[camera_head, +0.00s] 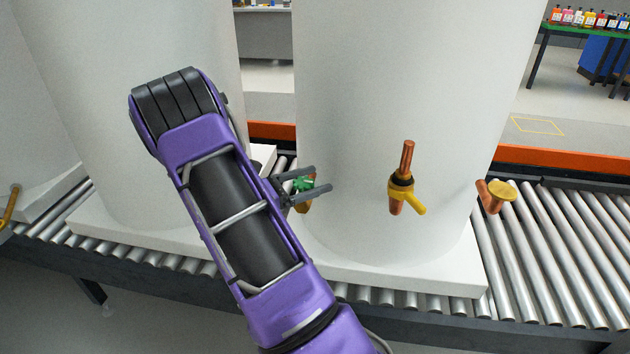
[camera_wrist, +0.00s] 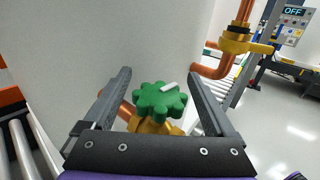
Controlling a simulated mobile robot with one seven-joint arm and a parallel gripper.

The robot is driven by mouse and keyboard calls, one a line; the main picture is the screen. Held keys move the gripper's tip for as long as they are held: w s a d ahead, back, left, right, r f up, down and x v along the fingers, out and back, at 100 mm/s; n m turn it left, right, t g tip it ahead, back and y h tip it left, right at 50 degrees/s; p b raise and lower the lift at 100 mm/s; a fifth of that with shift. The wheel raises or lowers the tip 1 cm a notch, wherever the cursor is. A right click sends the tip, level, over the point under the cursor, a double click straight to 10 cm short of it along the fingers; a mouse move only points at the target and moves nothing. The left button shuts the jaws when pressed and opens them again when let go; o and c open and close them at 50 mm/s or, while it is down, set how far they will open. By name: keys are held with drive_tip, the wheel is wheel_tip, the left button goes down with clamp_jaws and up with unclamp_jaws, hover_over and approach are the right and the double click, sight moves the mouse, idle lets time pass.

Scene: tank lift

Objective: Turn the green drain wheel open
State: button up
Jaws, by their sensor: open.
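The green drain wheel (camera_wrist: 160,101) is a knobbed handwheel with a white mark on its top, on a brass valve body (camera_wrist: 150,126) low on the white tank. In the head view the wheel (camera_head: 303,185) shows between my fingers. My gripper (camera_wrist: 160,85) is open, with one finger on each side of the wheel. In the wrist view gaps show between the wheel and both fingers. My gripper (camera_head: 325,178) points right in the head view, and my purple arm hides part of the tank's left side.
The white tank (camera_head: 390,80) stands on a roller conveyor (camera_head: 560,260). To the wheel's right are a copper pipe with a yellow lever valve (camera_head: 402,190) and a brass-capped elbow (camera_head: 497,191). Another white tank (camera_head: 100,120) stands at left. A panel reading OFF (camera_wrist: 293,12) shows behind.

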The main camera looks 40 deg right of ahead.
drive_tip(key=shift+s+d, duration=0.1)
drive_tip(key=shift+d, duration=0.3)
drive_tip(key=c, duration=1.4)
drive_tip(key=shift+o, duration=0.2)
drive_tip(key=shift+r+n+t+p, duration=0.15)
drive_tip(key=shift+n+t+p, duration=0.3)
drive_tip(key=shift+t, duration=0.35)
drive_tip(key=shift+w+n+t, duration=0.25)
drive_tip(key=shift+n+t, duration=0.1)
drive_tip(key=shift+t, duration=0.05)
drive_tip(key=o, duration=1.4)
drive_tip(key=shift+c, duration=0.2)
